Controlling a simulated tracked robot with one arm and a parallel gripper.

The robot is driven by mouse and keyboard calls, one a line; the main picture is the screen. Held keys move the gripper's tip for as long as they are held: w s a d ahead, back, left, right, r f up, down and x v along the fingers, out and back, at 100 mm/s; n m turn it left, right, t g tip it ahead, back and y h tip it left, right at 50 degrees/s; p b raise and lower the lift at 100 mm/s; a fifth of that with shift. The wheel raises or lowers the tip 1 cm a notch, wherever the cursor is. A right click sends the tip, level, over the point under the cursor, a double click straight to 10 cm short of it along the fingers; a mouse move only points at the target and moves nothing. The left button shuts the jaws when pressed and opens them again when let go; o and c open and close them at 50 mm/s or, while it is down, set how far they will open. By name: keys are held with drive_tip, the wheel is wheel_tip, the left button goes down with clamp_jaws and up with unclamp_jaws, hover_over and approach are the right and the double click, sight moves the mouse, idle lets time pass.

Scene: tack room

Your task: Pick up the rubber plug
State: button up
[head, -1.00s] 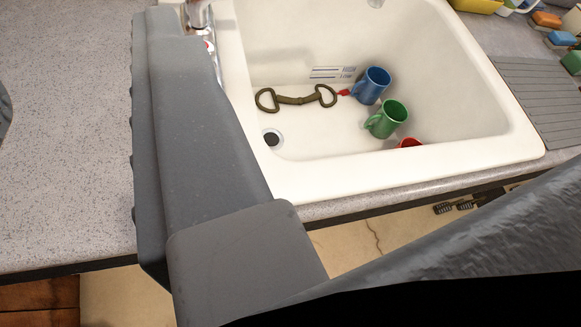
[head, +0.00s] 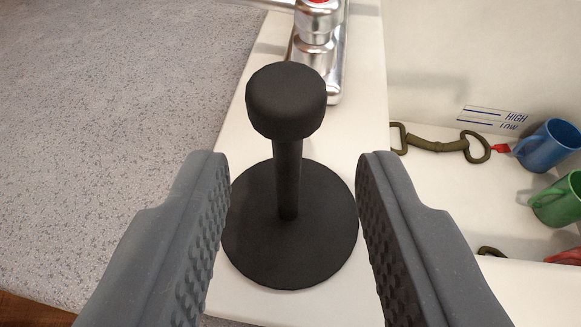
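The rubber plug (head: 290,245) is black, with a wide round base, a thin stem and a thick knob on top. It stands upright on the white sink rim, in the middle of the head view. My gripper (head: 292,165) is open, with one textured grey finger on each side of the plug. A gap shows between each finger and the stem, and nothing is held.
A chrome tap (head: 316,40) stands just behind the plug. To the right, the sink basin (head: 440,205) holds a brass-coloured snaffle bit (head: 440,144), a blue mug (head: 549,146), a green mug (head: 558,198) and something red. Speckled counter (head: 110,110) on the left is clear.

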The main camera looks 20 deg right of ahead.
sight(288, 167)
drive_tip(key=shift+x, duration=0.8)
drive_tip(key=w+f, duration=0.1)
drive_tip(key=w+d+f+b, duration=0.1)
drive_tip(key=shift+w+f, duration=0.15)
drive_tip(key=shift+w, duration=0.2)
drive_tip(key=shift+x, duration=0.8)
clamp_jaws()
